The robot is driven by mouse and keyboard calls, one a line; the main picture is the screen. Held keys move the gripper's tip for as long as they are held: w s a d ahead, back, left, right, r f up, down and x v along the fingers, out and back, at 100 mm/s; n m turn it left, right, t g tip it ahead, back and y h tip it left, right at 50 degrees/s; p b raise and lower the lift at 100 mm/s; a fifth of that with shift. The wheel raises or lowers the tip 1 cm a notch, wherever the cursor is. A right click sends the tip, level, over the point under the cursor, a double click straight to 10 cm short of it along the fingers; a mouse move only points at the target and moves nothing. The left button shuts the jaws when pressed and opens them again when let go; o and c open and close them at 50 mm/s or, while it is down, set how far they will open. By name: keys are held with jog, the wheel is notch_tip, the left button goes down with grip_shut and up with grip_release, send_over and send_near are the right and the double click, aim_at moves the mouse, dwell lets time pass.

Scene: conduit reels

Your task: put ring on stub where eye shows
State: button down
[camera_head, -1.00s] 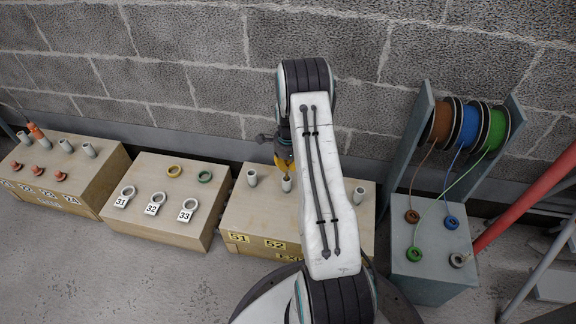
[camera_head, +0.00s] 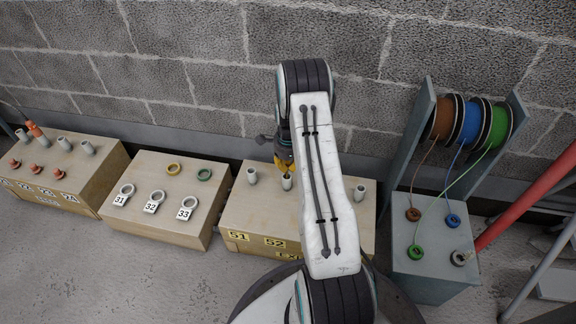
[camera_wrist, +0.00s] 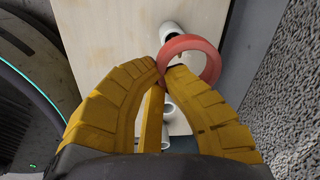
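In the wrist view a red ring (camera_wrist: 213,50) is pinched by its near rim between the yellow fingertips of my gripper (camera_wrist: 162,67). A white stub (camera_wrist: 170,29) shows just beyond the ring, which does not appear to be around it; I cannot tell the gap. Further stubs (camera_wrist: 168,104) show partly behind the fingers. In the head view my gripper (camera_head: 285,165) is over the middle block (camera_head: 247,213), close above a grey stub (camera_head: 287,183). Other stubs stand left (camera_head: 252,176) and right (camera_head: 360,192) on it. The ring is not discernible there. No eye mark is clear.
Labels 51 and 52 (camera_head: 274,242) are on the block's front. A cable reel stand (camera_head: 432,262) and red pole (camera_head: 525,198) are right.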

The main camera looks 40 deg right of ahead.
jog(key=shift+f+b, duration=1.75)
jog(key=shift+f, duration=0.95)
jog(key=shift+r, duration=0.1)
dwell(0.4)
notch_tip(320, 180, up, 7)
jog(key=p, duration=0.4)
jog(key=shift+p, duration=0.3)
dwell(0.7)
dwell(0.3)
jog(key=shift+f+b, duration=0.85)
jog(key=shift+f, duration=0.35)
dwell(1.6)
